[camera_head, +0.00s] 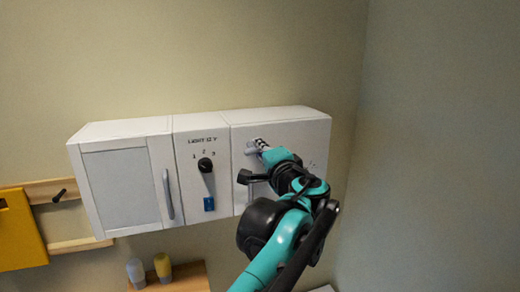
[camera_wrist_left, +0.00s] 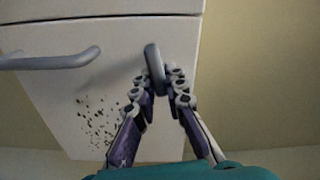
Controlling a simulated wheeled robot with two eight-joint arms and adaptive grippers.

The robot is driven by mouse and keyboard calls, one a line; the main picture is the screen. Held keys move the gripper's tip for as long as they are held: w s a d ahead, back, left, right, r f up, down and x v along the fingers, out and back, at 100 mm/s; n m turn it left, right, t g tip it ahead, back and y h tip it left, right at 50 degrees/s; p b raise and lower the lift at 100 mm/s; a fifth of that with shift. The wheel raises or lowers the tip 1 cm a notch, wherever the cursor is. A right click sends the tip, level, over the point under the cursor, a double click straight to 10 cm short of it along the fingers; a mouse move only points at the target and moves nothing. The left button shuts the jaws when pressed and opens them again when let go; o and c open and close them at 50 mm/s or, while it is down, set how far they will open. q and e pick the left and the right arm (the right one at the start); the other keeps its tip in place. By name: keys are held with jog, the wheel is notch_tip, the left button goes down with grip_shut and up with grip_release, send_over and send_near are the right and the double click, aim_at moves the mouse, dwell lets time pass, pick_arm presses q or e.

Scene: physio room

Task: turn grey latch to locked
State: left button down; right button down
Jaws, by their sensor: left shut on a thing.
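The grey latch (camera_wrist_left: 153,62) is on the white door of the wall cabinet's right-hand section. In the wrist view it is a rounded grey lever, standing nearly upright in that picture. My left gripper (camera_wrist_left: 164,82) is shut on it, with one finger on each side of its lower part. In the head view my left gripper (camera_head: 261,146) reaches the upper part of the right section's front and mostly hides the latch. Lock markings cannot be read. My right gripper is not in view.
A grey bar handle (camera_wrist_left: 55,61) lies close to the left of the latch in the wrist view. The middle panel has a black knob (camera_head: 206,165) and a blue switch (camera_head: 209,204). A glazed door (camera_head: 122,187) is at left. Bottles (camera_head: 162,267) stand on a shelf below.

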pick_arm(q)
jog(key=shift+f+m, duration=0.2)
jog(key=shift+m, duration=0.9)
jog(key=c, duration=1.6)
grip_release()
jog(key=shift+a, duration=0.15)
jog(key=v, duration=1.2)
